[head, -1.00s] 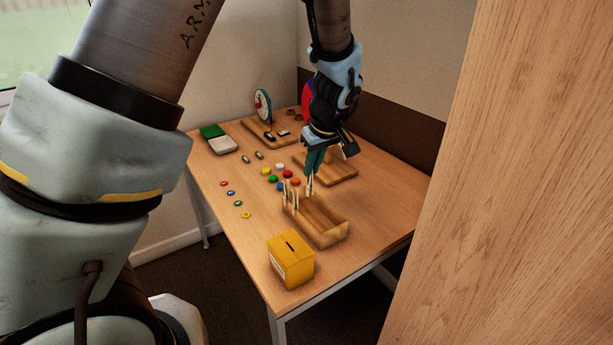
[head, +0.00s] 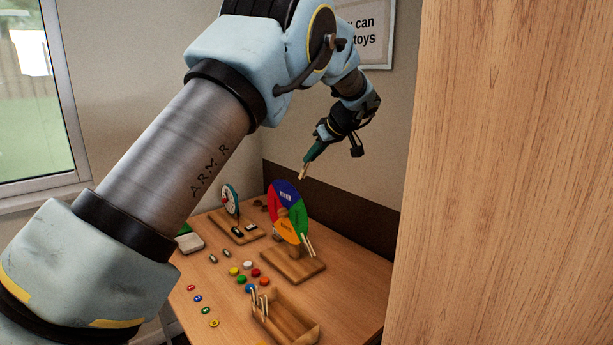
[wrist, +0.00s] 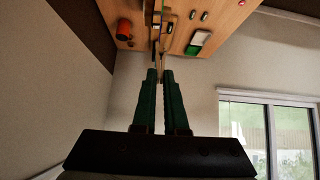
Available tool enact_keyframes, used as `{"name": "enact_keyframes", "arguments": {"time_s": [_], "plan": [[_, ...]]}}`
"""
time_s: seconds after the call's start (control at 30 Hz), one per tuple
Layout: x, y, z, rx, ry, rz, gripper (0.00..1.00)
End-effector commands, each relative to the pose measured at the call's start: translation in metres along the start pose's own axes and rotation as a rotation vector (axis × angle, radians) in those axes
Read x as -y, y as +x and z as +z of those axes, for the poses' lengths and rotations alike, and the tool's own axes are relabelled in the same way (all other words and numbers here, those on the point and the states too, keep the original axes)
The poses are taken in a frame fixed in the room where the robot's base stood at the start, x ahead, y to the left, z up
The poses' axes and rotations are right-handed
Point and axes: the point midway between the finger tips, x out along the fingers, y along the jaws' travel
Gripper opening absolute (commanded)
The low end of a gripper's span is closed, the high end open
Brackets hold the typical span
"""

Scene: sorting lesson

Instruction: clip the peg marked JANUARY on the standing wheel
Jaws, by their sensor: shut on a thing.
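The standing wheel (head: 275,198) is a disc with blue, red, green and orange sectors, upright on a wooden base (head: 284,268). Pale pegs (head: 309,245) show at its lower right edge. My gripper (head: 308,162) is shut on a pale wooden peg (head: 303,173), held in the air above and a little right of the wheel, apart from it. Its mark cannot be read. In the wrist view my green fingers (wrist: 159,76) point toward the table, nearly together. More pegs (head: 262,304) stand at the left end of a wooden tray (head: 300,322).
A clock (head: 230,200) on a wooden board stands behind left. Several coloured counters (head: 255,272) and rings (head: 204,311) lie left of the tray. A wooden panel (head: 510,170) closes off the right side. The air around my gripper is free.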

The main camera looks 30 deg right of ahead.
Motion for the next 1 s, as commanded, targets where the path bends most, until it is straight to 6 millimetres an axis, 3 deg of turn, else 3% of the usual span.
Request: {"name": "enact_keyframes", "arguments": {"time_s": [0.27, 0.8, 1.0], "plan": [[-0.004, -0.002, -0.007, -0.014, -0.005, -0.005, 0.00], [-0.004, 0.040, 0.007, -0.013, -0.005, -0.004, 0.00], [-0.004, 0.046, 0.008, -0.013, -0.004, -0.004, 0.00]]}}
